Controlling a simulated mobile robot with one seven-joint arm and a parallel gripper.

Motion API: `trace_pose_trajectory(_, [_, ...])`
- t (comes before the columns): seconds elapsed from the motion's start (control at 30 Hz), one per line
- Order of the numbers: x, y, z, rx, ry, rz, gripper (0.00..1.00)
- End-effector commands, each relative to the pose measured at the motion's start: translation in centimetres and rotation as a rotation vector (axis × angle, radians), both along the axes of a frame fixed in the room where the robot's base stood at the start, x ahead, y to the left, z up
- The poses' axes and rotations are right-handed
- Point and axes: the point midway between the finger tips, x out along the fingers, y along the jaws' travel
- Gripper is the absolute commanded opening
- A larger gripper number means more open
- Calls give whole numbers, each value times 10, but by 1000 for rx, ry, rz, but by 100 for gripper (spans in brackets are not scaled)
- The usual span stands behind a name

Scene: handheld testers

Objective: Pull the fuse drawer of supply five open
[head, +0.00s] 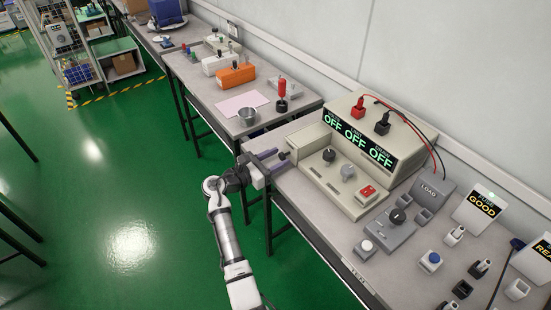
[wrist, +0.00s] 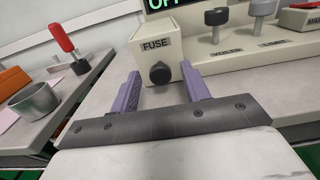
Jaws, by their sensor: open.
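The supply is a beige bench unit (head: 362,140) with a black display reading OFF three times. At its left end is a beige block (head: 308,141), labelled FUSE in the wrist view (wrist: 153,49). A round black knob (wrist: 160,73) sits on the block's front face; it also shows small in the head view (head: 284,155). My gripper (wrist: 161,84) is open and empty, its two purple fingers on either side of the knob in the wrist view. I cannot tell whether either finger touches the knob. In the head view my gripper (head: 273,160) is at the bench's left end.
Several knobs and a red switch (head: 367,191) are on the supply's front. A grey LOAD box (head: 433,190) and a GOOD sign (head: 478,211) stand to the right. A neighbouring table holds a metal cup (head: 247,116) and a red-handled tool (head: 282,90).

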Motion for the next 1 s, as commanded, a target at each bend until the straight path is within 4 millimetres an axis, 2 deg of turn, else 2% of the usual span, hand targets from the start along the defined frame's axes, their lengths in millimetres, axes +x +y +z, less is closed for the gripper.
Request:
trace_pose_trajectory(0.07, [0, 0, 0, 0, 0, 0, 46])
trace_pose_trajectory(0.43, [0, 0, 0, 0, 0, 0, 0])
trace_pose_trajectory(0.67, [-2, 3, 1, -1, 1, 1, 0])
trace_pose_trajectory(1.0, [-37, 52, 3, -1, 3, 3, 0])
